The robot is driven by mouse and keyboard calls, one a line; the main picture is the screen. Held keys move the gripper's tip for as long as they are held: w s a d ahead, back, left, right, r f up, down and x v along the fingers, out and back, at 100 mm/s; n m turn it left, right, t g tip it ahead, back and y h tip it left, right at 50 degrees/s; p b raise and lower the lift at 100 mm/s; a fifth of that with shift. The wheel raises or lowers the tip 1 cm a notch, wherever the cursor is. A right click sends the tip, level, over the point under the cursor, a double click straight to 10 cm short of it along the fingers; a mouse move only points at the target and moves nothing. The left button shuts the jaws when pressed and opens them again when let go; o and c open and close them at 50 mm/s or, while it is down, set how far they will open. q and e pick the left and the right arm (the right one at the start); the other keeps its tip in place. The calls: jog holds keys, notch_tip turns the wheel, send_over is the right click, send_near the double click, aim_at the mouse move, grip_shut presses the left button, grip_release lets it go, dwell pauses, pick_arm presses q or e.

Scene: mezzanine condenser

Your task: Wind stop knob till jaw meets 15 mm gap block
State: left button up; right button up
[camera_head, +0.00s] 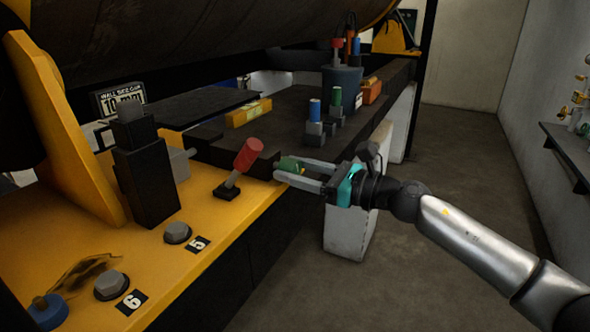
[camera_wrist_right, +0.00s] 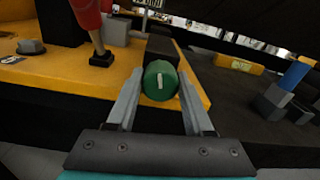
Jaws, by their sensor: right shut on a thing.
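The green knob (camera_head: 289,163) sits at the front edge of the yellow bench, at the end of a dark block (camera_wrist_right: 162,45). In the wrist view the knob (camera_wrist_right: 160,82) shows its round face with a short white mark, nearly upright. My right gripper (camera_head: 284,169) is shut on the knob, one finger on each side. I cannot tell for sure which part is the jaw. No block marked 15 mm can be read; a yellow block (camera_head: 248,112) lies on the dark table behind. My left gripper is not in view.
A red-handled lever (camera_head: 249,154) stands close left of the knob. Grey blocks with blue (camera_head: 314,108) and green cylinders, an orange block (camera_head: 371,91) and a dark pot (camera_head: 342,82) stand behind. The floor at right is clear.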

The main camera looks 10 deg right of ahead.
grip_shut()
jog(key=m+p, duration=0.2)
jog(key=m, duration=0.1)
jog(key=shift+r+m, duration=0.1)
jog(key=shift+m, duration=0.2)
jog(key=shift+m+p, duration=1.15)
jog(key=shift+m, duration=0.55)
jog(key=o, duration=1.1)
grip_release()
jog(key=shift+o, duration=0.2)
